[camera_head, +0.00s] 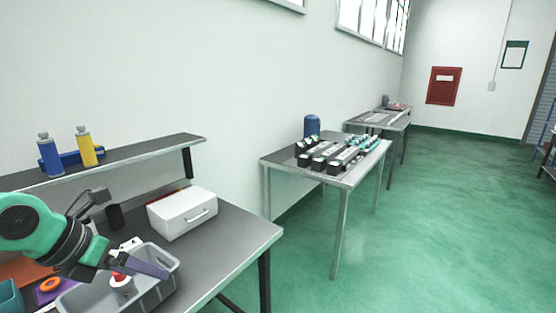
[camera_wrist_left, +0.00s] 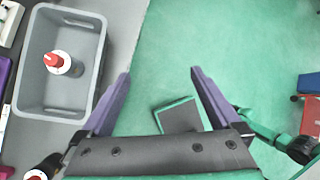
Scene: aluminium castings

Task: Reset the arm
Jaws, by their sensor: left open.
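My left arm, green and black, comes in from the left in the head view. Its gripper (camera_head: 150,267) is above the grey bin (camera_head: 172,252) at the workbench's front. In the left wrist view the two purple fingers of the left gripper (camera_wrist_left: 160,73) are spread apart with nothing between them. The grey bin (camera_wrist_left: 97,50) lies left of the fingers there, with a red-topped white part (camera_wrist_left: 57,62) inside. That part also shows in the head view (camera_head: 120,279), partly behind the gripper. My right gripper is not in view.
A white box with a handle (camera_head: 183,212) stands on the bench behind the bin. Blue (camera_head: 48,155) and yellow (camera_head: 85,147) bottles stand on the shelf. A second table (camera_head: 345,180) holds castings. Green floor (camera_head: 430,230) is open at right.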

